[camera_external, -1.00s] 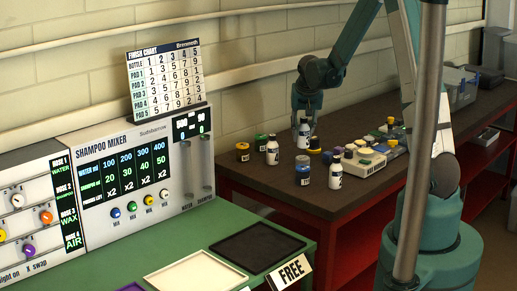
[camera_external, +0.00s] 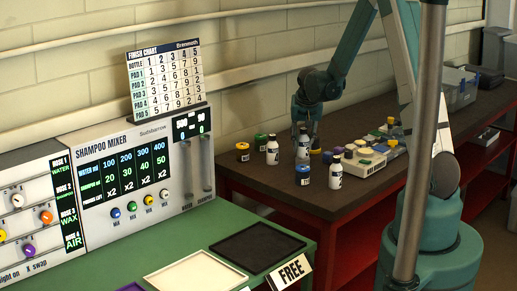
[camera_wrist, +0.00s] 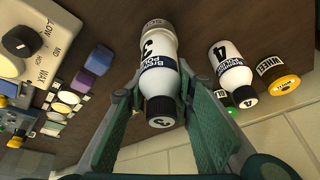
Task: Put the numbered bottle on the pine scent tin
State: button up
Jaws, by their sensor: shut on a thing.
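My gripper (camera_external: 304,140) is shut on a white bottle (camera_external: 303,152) with a dark cap. In the wrist view this bottle (camera_wrist: 158,60) shows a black 3 and sits between the fingers, cap toward me. Another white bottle (camera_external: 335,174) stands in front to the right. A green-lidded tin (camera_external: 260,143) is behind the bottle marked 4.
A yellow-lidded tin reading WHEEL (camera_wrist: 278,75) stands near the bottle marked 4. A beige device (camera_external: 362,165) and several small coloured items are to the right. The black tray (camera_external: 258,246) is empty.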

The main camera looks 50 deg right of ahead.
aim_at(304, 129)
jog(key=shift+f, duration=0.15)
jog(key=o, duration=1)
jog(key=shift+c, duration=0.2)
jog(key=shift+r, duration=0.3)
jog(key=shift+v, duration=5.95)
jog(key=shift+a, duration=0.1)
